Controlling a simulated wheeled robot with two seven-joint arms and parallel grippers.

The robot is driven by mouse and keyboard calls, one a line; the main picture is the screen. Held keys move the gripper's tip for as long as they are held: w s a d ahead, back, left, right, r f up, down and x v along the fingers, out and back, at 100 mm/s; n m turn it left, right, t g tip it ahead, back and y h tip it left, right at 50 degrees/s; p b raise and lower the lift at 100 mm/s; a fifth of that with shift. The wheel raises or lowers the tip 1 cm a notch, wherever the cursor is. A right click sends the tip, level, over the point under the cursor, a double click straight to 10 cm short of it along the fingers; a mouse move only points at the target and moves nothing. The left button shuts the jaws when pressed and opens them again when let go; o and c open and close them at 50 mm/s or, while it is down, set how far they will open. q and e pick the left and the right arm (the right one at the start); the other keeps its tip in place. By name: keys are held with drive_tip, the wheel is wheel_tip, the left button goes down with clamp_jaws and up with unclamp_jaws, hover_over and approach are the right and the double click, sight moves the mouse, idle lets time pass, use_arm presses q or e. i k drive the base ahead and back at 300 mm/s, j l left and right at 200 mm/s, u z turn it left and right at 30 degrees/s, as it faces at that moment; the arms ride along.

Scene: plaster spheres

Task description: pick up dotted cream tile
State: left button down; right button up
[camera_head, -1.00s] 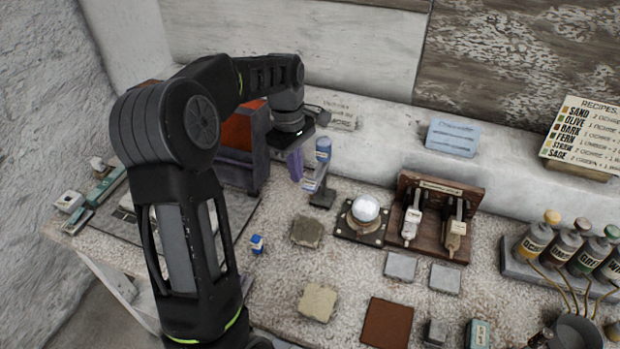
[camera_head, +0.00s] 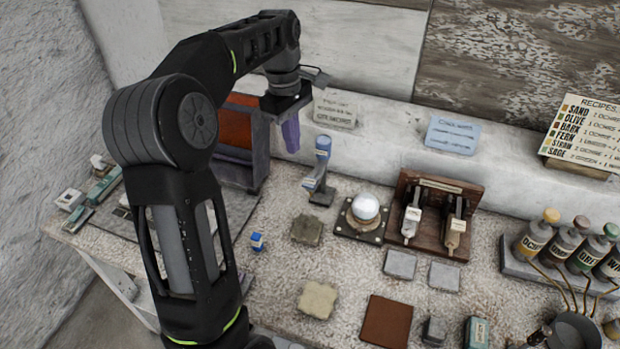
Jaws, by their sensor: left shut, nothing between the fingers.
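A cream tile (camera_head: 318,299) lies flat on the speckled table, left of a brown square. Dots on it are too small to tell. A darker grey-brown tile (camera_head: 307,229) lies behind it. My left gripper (camera_head: 290,140) points down with its purple fingers shut and empty. It is in the air behind and above both tiles, beside the red-and-grey box. My right gripper is not in view.
A small blue-topped stand (camera_head: 321,170) is just right of the gripper. A glass ball on a plate (camera_head: 365,208) and a wooden switch rack (camera_head: 437,215) stand further right. Two grey tiles (camera_head: 400,264), a brown square (camera_head: 387,322) and paint bottles (camera_head: 560,244) lie to the right.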

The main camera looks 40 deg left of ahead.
sight(306, 227)
drive_tip(key=k, duration=1.5)
